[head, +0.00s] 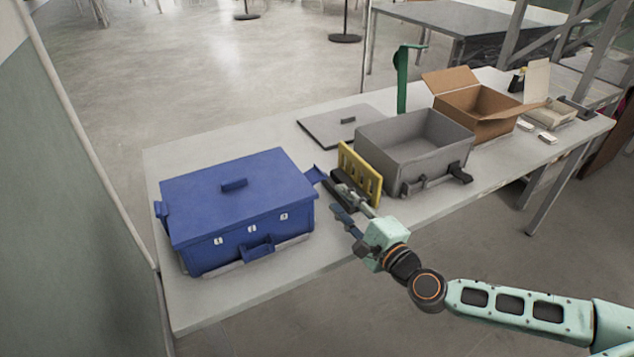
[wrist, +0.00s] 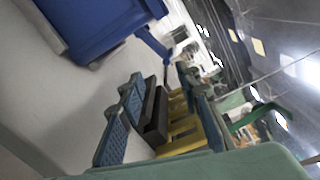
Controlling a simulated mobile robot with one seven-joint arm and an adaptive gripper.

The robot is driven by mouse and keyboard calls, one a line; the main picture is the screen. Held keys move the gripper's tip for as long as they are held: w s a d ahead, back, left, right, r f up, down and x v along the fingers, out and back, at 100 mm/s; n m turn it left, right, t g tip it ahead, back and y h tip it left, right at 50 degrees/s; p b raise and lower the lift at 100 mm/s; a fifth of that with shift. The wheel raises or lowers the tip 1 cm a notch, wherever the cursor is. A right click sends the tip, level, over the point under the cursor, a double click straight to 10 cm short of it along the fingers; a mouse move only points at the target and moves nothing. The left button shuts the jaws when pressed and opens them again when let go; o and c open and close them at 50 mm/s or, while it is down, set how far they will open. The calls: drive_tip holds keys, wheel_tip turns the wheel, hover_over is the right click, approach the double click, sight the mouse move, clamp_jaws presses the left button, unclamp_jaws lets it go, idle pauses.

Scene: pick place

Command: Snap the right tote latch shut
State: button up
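The blue tote (head: 237,195) stands on the left part of the table with its lid on; part of it shows at the top left of the wrist view (wrist: 100,22). Its right latch (head: 317,174) sticks outward from the right end, tilted away from the wall. A blue tab at the tote's end, apparently this latch, shows in the wrist view (wrist: 153,43). My gripper (head: 335,199) is just right of the tote, below and apart from the latch. In the wrist view its two padded fingers (wrist: 160,105) are spread with nothing held.
A yellow slotted piece (head: 360,173) with a dark base stands close behind my gripper. A grey open tote (head: 415,150), a flat grey lid (head: 340,127), a green upright (head: 402,80) and an open cardboard box (head: 476,112) stand further right. Bare tabletop lies in front of the grey tote.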

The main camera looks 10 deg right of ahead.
sight(323, 174)
drive_tip(key=shift+w+d+r+m+t, duration=0.1)
drive_tip(key=shift+d+r+m+t, duration=0.2)
drive_tip(key=shift+m, duration=0.2)
drive_tip(key=b, duration=0.1)
drive_tip(key=w+b, duration=0.1)
drive_tip(key=b, duration=0.1)
drive_tip(key=shift+w+a+f, duration=0.1)
drive_tip(key=shift+w+f, duration=0.2)
drive_tip(key=shift+w+a+b, duration=0.35)
drive_tip(key=shift+w+b, duration=0.15)
drive_tip(key=shift+b, duration=0.65)
drive_tip(key=shift+r+x, duration=0.2)
drive_tip(key=shift+x, duration=3.8)
drive_tip(key=shift+d, duration=0.1)
drive_tip(key=shift+c, duration=0.6)
